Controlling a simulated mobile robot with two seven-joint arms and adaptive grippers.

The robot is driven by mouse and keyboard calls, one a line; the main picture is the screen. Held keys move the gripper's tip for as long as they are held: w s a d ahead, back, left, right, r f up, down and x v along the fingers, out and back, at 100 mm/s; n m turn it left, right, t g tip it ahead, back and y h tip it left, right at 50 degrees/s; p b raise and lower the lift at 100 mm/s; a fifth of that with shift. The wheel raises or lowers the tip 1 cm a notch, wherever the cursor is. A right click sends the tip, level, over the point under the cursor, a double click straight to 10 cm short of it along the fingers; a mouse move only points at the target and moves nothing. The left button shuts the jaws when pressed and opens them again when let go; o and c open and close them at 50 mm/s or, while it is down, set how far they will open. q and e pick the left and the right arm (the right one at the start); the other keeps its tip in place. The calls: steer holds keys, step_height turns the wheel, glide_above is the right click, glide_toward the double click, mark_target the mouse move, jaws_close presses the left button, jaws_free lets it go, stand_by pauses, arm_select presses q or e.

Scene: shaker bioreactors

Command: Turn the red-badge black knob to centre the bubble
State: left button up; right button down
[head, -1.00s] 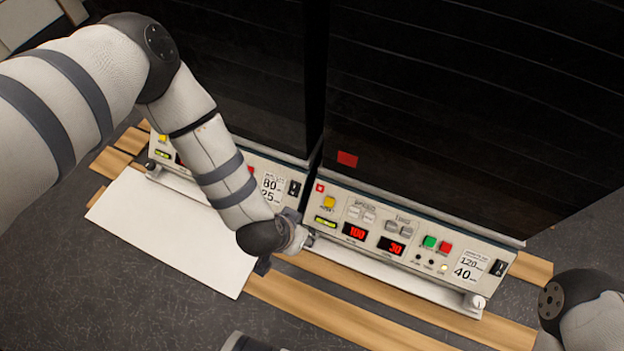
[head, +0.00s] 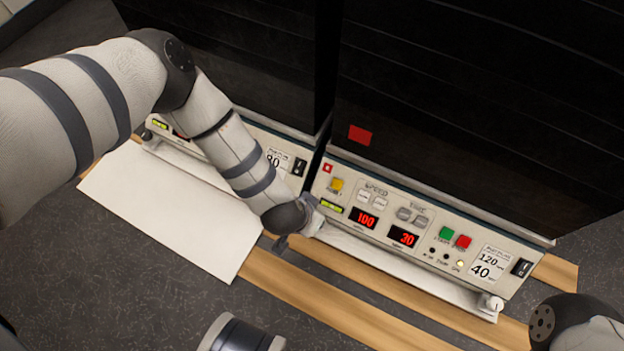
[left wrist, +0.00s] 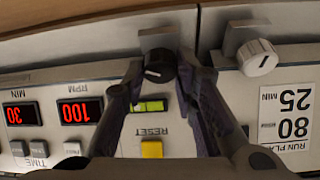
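The black knob (left wrist: 158,66), with a pale pointer line, is on the front rail of the right shaker, between my left fingers. My left gripper (left wrist: 161,78) has a finger on each side of it, close to its edges; whether they press on it I cannot tell. In the head view my left gripper (head: 302,218) hides the knob. The red badge (head: 327,168) is at the panel's upper left corner. The yellow-green bubble level (left wrist: 150,105) is beside the knob, and also shows in the head view (head: 331,206); its bubble is too small to place. My right gripper is out of view.
A white knob (left wrist: 258,57) belongs to the neighbouring left shaker. The yellow reset button (left wrist: 152,149) is close to my fingers. Red displays (head: 364,218) read 100 and 30. A white board (head: 165,215) and wooden slats (head: 320,305) lie on the dark floor.

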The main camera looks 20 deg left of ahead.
arm_select(q)
jaws_close()
steer(key=shift+d+r+n+y+p, duration=0.1)
steer(key=shift+n+y+p, duration=0.35)
steer(key=shift+n, duration=0.65)
steer(key=shift+n+y+p, duration=0.3)
steer(key=shift+n+y, duration=0.05)
steer(key=shift+n, duration=0.75)
steer(key=shift+n+y, duration=0.5)
steer(key=shift+n, duration=0.9)
steer(key=shift+d+g, duration=0.1)
steer(key=shift+g, duration=0.2)
